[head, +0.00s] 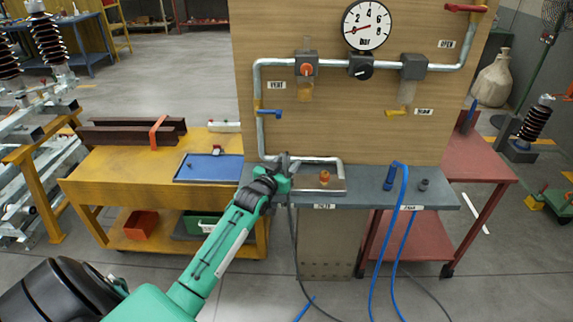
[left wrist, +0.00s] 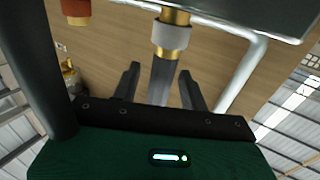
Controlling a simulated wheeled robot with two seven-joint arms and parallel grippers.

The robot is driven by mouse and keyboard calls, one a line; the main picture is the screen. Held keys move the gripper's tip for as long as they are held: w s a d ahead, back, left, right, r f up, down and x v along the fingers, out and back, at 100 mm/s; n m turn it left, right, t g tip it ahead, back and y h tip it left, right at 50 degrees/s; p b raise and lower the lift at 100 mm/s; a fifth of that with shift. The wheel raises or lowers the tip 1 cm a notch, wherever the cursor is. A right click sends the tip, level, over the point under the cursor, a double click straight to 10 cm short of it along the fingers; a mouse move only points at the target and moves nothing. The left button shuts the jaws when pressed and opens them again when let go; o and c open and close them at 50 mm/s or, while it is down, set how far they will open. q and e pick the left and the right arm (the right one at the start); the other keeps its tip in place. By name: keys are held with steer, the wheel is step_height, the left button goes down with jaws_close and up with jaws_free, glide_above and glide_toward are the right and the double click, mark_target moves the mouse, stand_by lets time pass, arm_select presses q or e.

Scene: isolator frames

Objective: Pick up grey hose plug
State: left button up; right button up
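In the left wrist view, a grey plug body (left wrist: 163,80) with a pale collar and brass fittings is seen between my fingers. I take it for the grey hose plug. My left gripper (left wrist: 160,72) is open, one finger on each side of it, with gaps showing. In the head view my left gripper (head: 288,162) is at the left end of the metal plate (head: 336,185) on the grey shelf, and it largely hides the plug. A dark hose (head: 297,245) hangs below there. My right gripper is not in view.
An orange knob (head: 325,177) stands on the plate just right of my gripper. The steel pipe (head: 261,130) runs close behind. A blue hose plug (head: 390,177) and a small dark grey fitting (head: 423,185) stand farther right. A yellow bench (head: 122,170) is at left.

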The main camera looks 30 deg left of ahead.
mark_target(287, 156)
arm_select(q)
jaws_close()
steer(key=shift+r, duration=0.1)
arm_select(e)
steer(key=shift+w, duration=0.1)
